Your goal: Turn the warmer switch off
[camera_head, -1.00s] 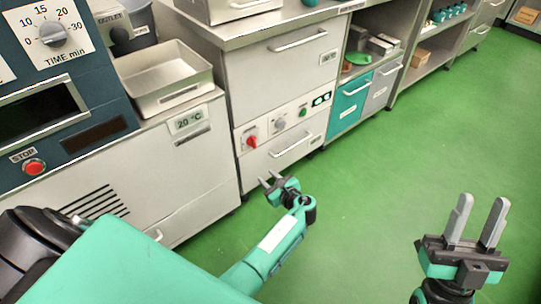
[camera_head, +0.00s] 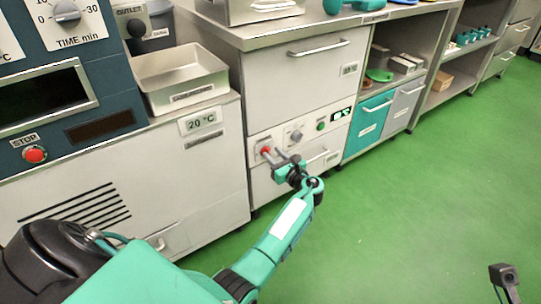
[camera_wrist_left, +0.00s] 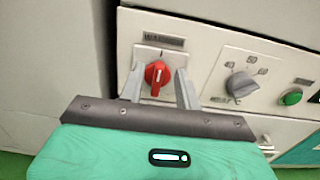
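The warmer switch is a red rotary knob (camera_wrist_left: 157,75) on a white plate on the warmer's front panel. In the head view the red knob (camera_head: 265,150) shows just beyond my left gripper (camera_head: 276,158). In the left wrist view my left gripper (camera_wrist_left: 159,84) is open, with one finger on each side of the knob. The knob's white pointer line stands near upright, tilted slightly right. I cannot tell whether the fingers touch the knob. My right gripper's fingers are out of view; only a dark part of that arm shows at the lower right.
A grey dial (camera_wrist_left: 243,83) and a green button (camera_wrist_left: 291,97) sit right of the switch. A drawer handle (camera_head: 325,157) is below them. A cabinet with a steel tray (camera_head: 180,75) stands to the left. The green floor (camera_head: 400,210) is clear at right.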

